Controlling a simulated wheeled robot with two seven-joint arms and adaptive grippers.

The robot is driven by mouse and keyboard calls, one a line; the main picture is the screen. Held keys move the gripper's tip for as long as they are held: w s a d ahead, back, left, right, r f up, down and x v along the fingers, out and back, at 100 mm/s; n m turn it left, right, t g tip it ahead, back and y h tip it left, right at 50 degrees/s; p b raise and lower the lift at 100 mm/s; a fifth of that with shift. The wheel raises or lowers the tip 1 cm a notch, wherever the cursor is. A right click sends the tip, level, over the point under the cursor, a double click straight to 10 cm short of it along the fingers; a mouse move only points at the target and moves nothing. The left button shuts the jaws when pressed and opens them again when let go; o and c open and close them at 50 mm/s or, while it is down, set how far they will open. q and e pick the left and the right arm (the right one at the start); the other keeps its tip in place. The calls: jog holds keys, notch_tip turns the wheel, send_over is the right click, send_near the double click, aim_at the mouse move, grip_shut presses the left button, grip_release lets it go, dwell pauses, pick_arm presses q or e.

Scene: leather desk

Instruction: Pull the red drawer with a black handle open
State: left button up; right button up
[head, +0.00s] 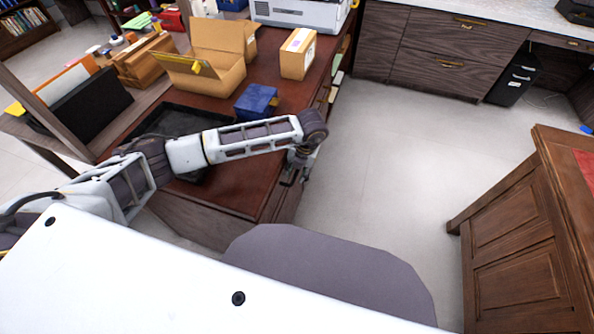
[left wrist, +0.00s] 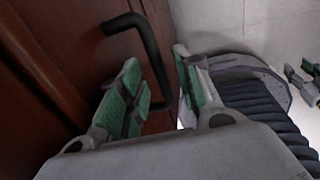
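The red-brown drawer front (left wrist: 75,45) fills the left of the left wrist view. Its black bent bar handle (left wrist: 148,45) stands out from it. My left gripper (left wrist: 165,90) has its green-padded fingers apart, one on each side of the handle's bar. The left finger sits between the bar and the drawer front; I cannot tell whether either finger touches the bar. In the head view the left gripper (head: 297,172) points down at the desk's right side, and the drawer front is mostly hidden.
The desk top (head: 225,190) holds a black tray (head: 165,118), a blue box (head: 256,101) and cardboard boxes (head: 215,60). Open floor (head: 400,150) lies right of the desk. A wooden cabinet (head: 520,230) stands at the far right.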

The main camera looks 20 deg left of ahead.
pick_arm(q)
jog(key=shift+c, duration=0.3)
pick_arm(e)
jog(key=shift+w, duration=0.15)
pick_arm(q)
grip_shut()
jog(key=shift+d, duration=0.1)
pick_arm(e)
jog(key=shift+d, duration=0.2)
